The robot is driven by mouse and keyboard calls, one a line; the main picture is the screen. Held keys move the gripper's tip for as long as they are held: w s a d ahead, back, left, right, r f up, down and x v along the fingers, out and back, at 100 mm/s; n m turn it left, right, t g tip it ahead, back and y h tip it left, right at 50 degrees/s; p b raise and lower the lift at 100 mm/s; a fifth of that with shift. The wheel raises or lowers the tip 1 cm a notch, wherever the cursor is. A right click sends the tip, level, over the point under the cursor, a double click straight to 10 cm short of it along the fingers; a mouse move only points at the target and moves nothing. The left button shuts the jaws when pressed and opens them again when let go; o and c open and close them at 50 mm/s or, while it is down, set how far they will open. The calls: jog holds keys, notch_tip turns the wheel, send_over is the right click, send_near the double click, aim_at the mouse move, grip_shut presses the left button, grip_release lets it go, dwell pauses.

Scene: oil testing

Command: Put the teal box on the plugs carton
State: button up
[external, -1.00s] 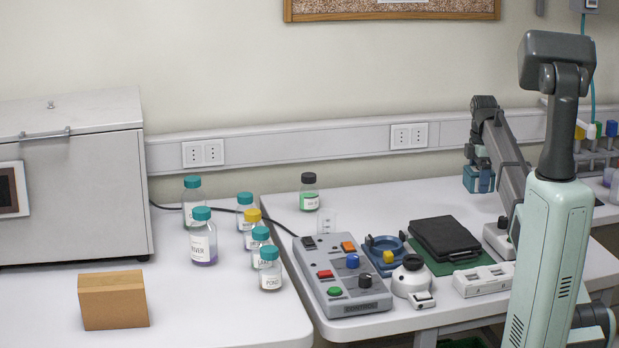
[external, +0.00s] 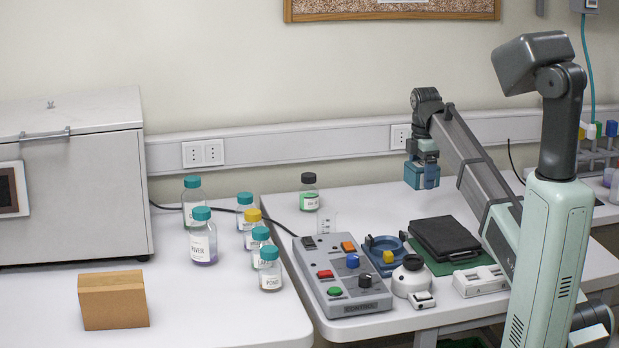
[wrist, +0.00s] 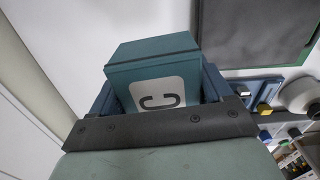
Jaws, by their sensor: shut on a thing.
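The teal box (wrist: 155,75) with a white label and a dark letter C sits between the blue fingers of my gripper (wrist: 158,88) in the wrist view. In the external view my gripper (external: 422,160) is shut on the teal box (external: 422,178), held in the air above the back of the right table. A plain brown carton (external: 114,301) stands on the left table near its front. No lettering shows on its visible faces, so I cannot confirm it is the plugs carton. Its top is bare, and it is far to the left of my gripper.
Several capped bottles (external: 202,243) stand on the left table between the carton and my gripper. A dark-capped bottle (external: 309,195) and a clear beaker (external: 327,222) are on the right table, with a control box (external: 342,286) in front. A grey cabinet (external: 75,190) stands at the left.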

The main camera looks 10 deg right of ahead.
jog(key=s+a+n, duration=0.2)
jog(key=a+n, duration=0.1)
jog(key=a, duration=1.6)
notch_tip(320, 180, up, 10)
jog(key=n, duration=1.1)
send_over(99, 286)
jog(key=shift+s+f+n, duration=0.1)
jog(key=shift+f+n, duration=0.6)
jog(key=shift+f, duration=1.8)
jog(key=shift+f+n, duration=0.7)
jog(key=shift+f, duration=1.8)
jog(key=shift+f, duration=0.1)
